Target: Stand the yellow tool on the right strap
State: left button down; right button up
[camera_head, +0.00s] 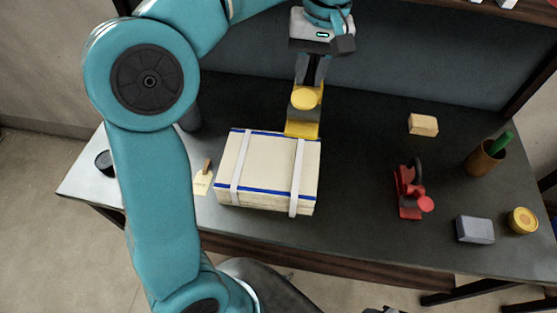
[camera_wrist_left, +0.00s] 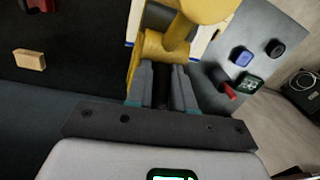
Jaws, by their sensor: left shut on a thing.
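The yellow tool (camera_head: 302,128) is held in my left gripper (camera_head: 307,86), which is shut on its upper part. It shows a round knob and a flat, wider lower end. In the head view this end overlaps the back edge of the cream box (camera_head: 267,172), near the far end of the right strap (camera_head: 297,178). I cannot tell whether it touches the strap. The left strap (camera_head: 240,165) runs parallel across the box. In the left wrist view the yellow tool (camera_wrist_left: 165,46) sits between the fingertips of my left gripper (camera_wrist_left: 162,75), partly hiding the box. My right gripper is not seen.
Right of the box stand a red tool (camera_head: 409,193), a wooden block (camera_head: 423,125), a grey block (camera_head: 475,229), a yellow tin (camera_head: 522,220) and a brown cup (camera_head: 484,158). A tag (camera_head: 202,181) lies left. Table between the box and red tool is clear.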

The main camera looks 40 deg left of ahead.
pick_arm(q)
notch_tip(320, 180, down, 20)
jog(key=shift+a+f+b, duration=0.15)
jog(key=shift+b, duration=0.8)
jog(key=shift+s, duration=0.1)
jog(key=shift+f, duration=0.1)
jog(key=c, duration=1)
grip_release()
jog(key=shift+c, duration=0.2)
jog(key=shift+o, duration=0.3)
